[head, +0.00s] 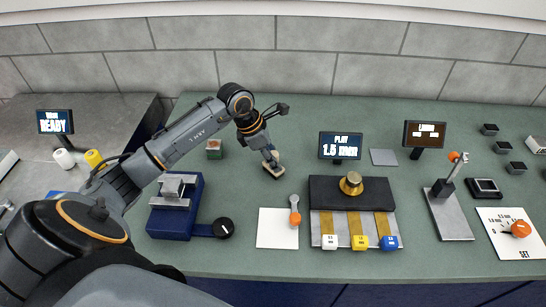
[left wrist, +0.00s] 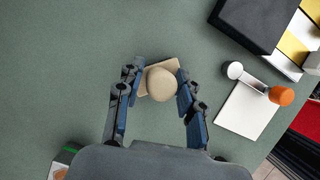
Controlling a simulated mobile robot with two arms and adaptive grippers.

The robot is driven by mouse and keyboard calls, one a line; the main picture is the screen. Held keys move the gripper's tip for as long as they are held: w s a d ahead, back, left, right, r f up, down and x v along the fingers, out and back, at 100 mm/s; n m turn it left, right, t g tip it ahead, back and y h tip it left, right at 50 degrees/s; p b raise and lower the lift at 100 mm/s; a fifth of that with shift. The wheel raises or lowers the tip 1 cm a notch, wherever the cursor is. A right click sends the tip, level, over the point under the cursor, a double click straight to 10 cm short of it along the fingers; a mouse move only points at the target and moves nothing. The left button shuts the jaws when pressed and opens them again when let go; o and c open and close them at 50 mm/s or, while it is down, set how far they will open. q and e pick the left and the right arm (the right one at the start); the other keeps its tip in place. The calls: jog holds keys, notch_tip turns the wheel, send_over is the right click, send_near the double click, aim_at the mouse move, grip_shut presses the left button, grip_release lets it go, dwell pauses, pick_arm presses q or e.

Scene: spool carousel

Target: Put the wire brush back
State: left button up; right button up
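The likely wire brush is a beige piece with a round knob on a tan block (left wrist: 160,84). In the head view the tan piece (head: 273,165) stands on the green bench with a dark underside. My left gripper (head: 269,151) points down at it from above. In the left wrist view the two fingers of my left gripper (left wrist: 160,90) stand on either side of the knob, very close to it. I cannot tell whether they touch it. My right gripper is not in view.
A white card with an orange-ended lever (head: 276,236) lies nearby. Right of it is a black balance-like unit (head: 325,192) with a brass weight (head: 351,184) and coloured keys. A blue vise-like fixture (head: 172,222) and a small block (head: 214,149) stand left. Several displays stand behind.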

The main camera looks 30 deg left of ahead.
pick_arm(q)
jog(key=shift+o, duration=0.2)
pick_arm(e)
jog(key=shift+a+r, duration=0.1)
pick_arm(q)
jog(key=shift+r, duration=0.25)
jog(key=b+v, duration=0.2)
jog(key=v, duration=0.9)
jog(key=shift+r, duration=0.4)
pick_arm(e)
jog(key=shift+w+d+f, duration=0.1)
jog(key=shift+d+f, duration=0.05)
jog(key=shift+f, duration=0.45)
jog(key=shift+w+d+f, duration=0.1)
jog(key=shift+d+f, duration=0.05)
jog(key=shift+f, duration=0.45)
pick_arm(q)
jog(key=shift+s, duration=0.1)
